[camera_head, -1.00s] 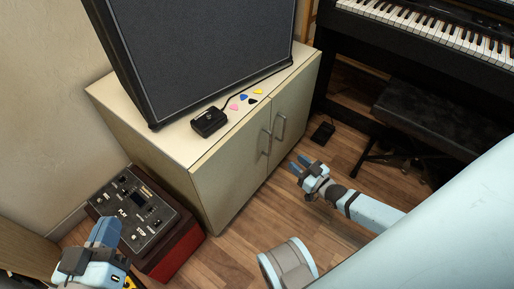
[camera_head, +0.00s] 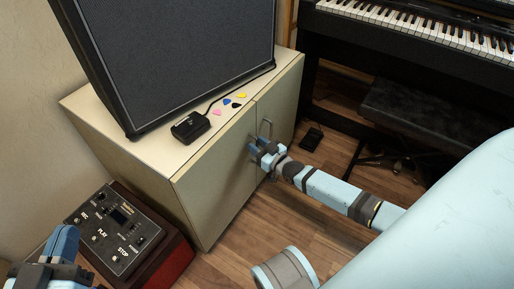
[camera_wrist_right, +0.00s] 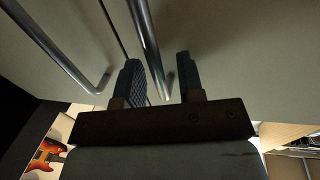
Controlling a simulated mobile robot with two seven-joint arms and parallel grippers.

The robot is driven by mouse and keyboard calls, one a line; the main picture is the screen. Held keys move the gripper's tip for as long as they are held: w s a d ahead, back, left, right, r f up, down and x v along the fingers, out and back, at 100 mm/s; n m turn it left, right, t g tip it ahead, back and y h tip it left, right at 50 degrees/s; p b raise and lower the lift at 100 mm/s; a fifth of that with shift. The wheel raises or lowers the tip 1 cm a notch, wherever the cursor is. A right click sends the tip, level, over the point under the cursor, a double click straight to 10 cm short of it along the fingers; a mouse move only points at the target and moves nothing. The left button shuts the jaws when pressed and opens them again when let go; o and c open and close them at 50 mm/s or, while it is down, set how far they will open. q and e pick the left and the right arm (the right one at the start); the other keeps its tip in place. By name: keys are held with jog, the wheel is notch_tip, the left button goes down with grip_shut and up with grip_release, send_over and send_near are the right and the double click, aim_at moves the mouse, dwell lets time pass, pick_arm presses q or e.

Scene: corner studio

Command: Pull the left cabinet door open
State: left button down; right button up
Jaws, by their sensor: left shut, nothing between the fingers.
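The cream cabinet has a left door (camera_head: 212,180) and a right door (camera_head: 285,103), both shut. My right gripper (camera_head: 259,151) is at the left door, near the seam. In the right wrist view its fingers (camera_wrist_right: 160,80) are open, one on each side of a metal bar, the left door's handle (camera_wrist_right: 149,45). The fingers look apart from the bar. In the head view that handle is hidden behind the gripper. The right door's handle (camera_head: 267,127) also shows in the wrist view (camera_wrist_right: 55,52). My left gripper (camera_head: 62,245) is shut and empty at the lower left.
A large speaker (camera_head: 180,60), a small black pedal (camera_head: 190,127) and several picks stand on the cabinet top (camera_head: 150,150). A red-sided device (camera_head: 120,230) sits on the floor left of the cabinet. A piano (camera_head: 400,40) and bench (camera_head: 415,115) are at right.

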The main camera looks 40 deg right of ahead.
grip_shut()
dwell(0.3)
